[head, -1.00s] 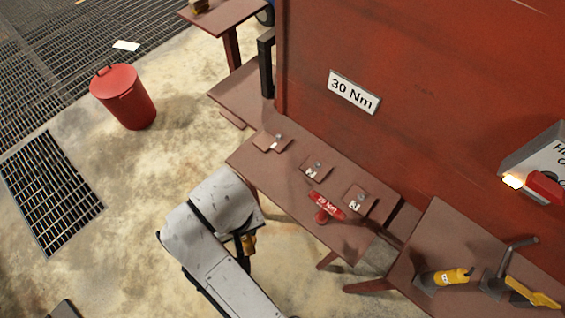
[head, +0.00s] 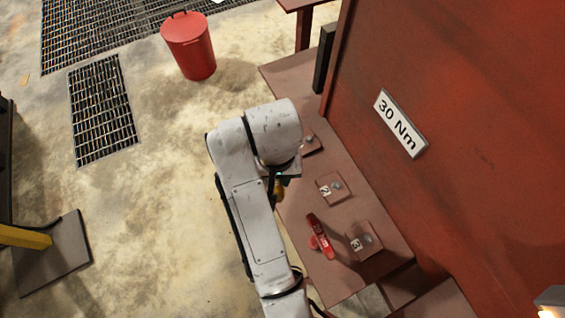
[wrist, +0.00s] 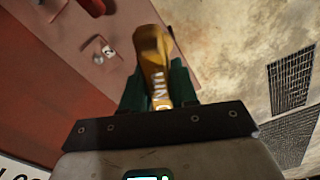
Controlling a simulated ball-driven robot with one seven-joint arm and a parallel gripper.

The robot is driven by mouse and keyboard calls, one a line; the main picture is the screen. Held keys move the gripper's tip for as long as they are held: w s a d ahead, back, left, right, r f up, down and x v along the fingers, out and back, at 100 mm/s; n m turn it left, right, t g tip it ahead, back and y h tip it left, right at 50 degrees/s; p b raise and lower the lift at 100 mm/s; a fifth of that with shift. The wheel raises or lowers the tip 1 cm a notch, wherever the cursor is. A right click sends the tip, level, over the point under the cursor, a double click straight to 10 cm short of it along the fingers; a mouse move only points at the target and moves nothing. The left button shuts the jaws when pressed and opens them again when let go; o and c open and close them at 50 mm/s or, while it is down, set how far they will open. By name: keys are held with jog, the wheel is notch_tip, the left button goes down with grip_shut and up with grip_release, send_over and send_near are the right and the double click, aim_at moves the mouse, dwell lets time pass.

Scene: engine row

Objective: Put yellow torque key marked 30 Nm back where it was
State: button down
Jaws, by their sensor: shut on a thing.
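My gripper (wrist: 157,88) is shut on a yellow key (wrist: 154,50), held between its green fingers in the wrist view. In the head view a bit of the yellow key (head: 278,188) shows below my wrist, near the shelf's front edge; my arm hides the jaws. The brown shelf (head: 300,225) carries small plates: one partly hidden plate (head: 312,144), plate 2 (head: 331,188) and plate 3 (head: 363,241). A "30 Nm" sign (head: 400,123) is on the red wall above.
A red key (head: 320,237) lies on the shelf beside plate 3. A red bin (head: 188,47) stands on the floor at the back. Floor grates (head: 102,108) lie at the left. A dark plate with a yellow bar (head: 22,237) is at the far left. The floor between is clear.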

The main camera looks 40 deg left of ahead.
jog(key=w+a+f+b, duration=0.4)
jog(key=w+a+f, duration=0.1)
jog(key=f, duration=0.5)
jog(key=shift+w+f, duration=0.25)
jog(key=shift+w, duration=0.65)
jog(key=shift+b, duration=0.3)
jog(key=c, duration=0.9)
grip_release()
jog(key=shift+f, duration=0.15)
jog(key=shift+o, duration=0.2)
notch_tip(320, 180, up, 12)
jog(key=p, duration=0.1)
jog(key=shift+p, duration=0.3)
